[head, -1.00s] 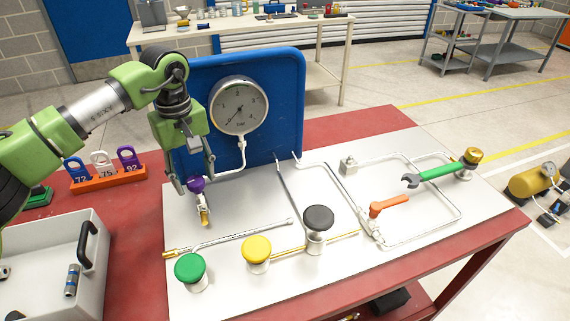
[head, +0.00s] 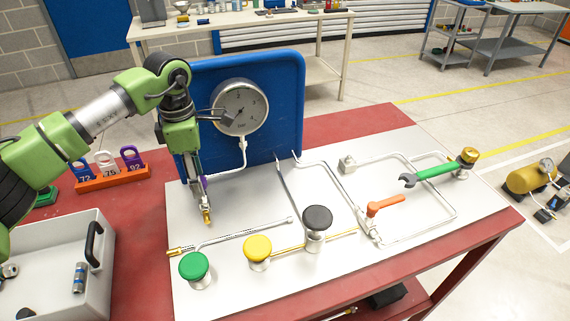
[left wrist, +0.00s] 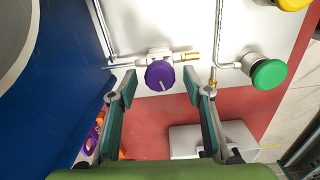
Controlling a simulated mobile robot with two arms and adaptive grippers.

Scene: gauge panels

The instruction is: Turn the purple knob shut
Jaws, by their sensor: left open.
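The purple knob (left wrist: 160,75) sits on a small silver valve body with a brass end, on the pale panel. In the left wrist view it lies between the two fingertips, with clear gaps on both sides and a light line across its face. My left gripper (left wrist: 161,87) is open. In the head view my left gripper (head: 197,187) points down at the valve and its fingers hide most of the purple knob (head: 205,183). I cannot tell the exact height of the fingertips against the knob. My right gripper is not in view.
A round gauge (head: 239,107) on a blue board (head: 277,78) stands close behind the gripper. Green (head: 194,266), yellow (head: 257,249) and black (head: 317,218) knobs are nearer the front. An orange rack (head: 112,178) of numbered tags and a grey box (head: 100,284) are at left.

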